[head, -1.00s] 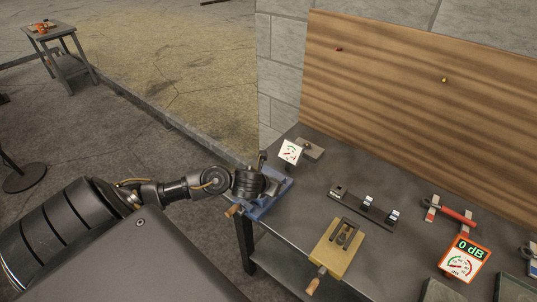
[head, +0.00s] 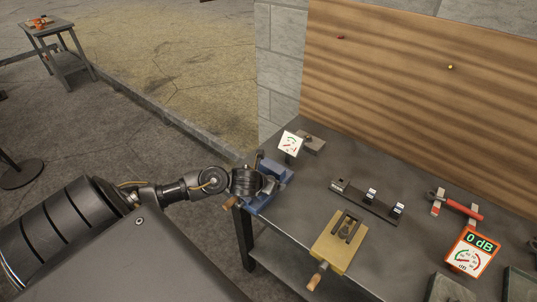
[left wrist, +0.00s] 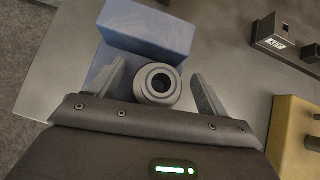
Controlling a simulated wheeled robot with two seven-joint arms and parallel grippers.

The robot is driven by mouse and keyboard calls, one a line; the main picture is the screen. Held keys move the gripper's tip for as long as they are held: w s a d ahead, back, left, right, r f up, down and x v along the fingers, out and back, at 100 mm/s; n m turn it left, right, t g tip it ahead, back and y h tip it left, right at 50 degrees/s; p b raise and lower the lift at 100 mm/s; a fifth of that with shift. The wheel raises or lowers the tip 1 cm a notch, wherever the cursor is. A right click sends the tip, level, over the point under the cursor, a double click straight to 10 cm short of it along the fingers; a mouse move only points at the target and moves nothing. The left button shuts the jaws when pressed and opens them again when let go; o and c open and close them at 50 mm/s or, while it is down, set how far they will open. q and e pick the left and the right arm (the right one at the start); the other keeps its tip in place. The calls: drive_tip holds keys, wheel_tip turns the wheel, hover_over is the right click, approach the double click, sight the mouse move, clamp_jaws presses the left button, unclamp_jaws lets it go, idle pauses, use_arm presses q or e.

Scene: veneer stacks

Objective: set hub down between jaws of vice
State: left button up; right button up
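The blue vice (head: 283,172) stands at the bench's left corner, with a wooden handle (head: 231,203) in front. My left gripper (head: 268,187) is low over it. In the left wrist view my gripper (left wrist: 160,88) is open. Its two fingers stand on either side of the hub (left wrist: 159,83), a grey round part with a dark centre hole, with a gap on each side. A blue vice block (left wrist: 148,30) lies just beyond the hub. Blue also shows by the left finger. The near jaw is mostly hidden, so I cannot tell the hub's exact seat. My right gripper is out of view.
A dial card (head: 290,143) stands just behind the vice. A yellow fixture (head: 338,243) with a wooden handle, a black rail (head: 366,203), a red-handled tool (head: 459,207) and a 0 dB meter (head: 470,252) are further right. Bare bench (head: 305,195) lies between them.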

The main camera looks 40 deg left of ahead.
use_arm(q)
drive_tip(key=shift+r+p, duration=0.3)
drive_tip(key=shift+p, duration=0.1)
drive_tip(key=p+v, duration=0.2)
drive_tip(key=v, duration=1)
drive_tip(key=shift+p, duration=0.35)
drive_tip(key=shift+s+f, duration=0.1)
drive_tip(key=shift+f, duration=0.1)
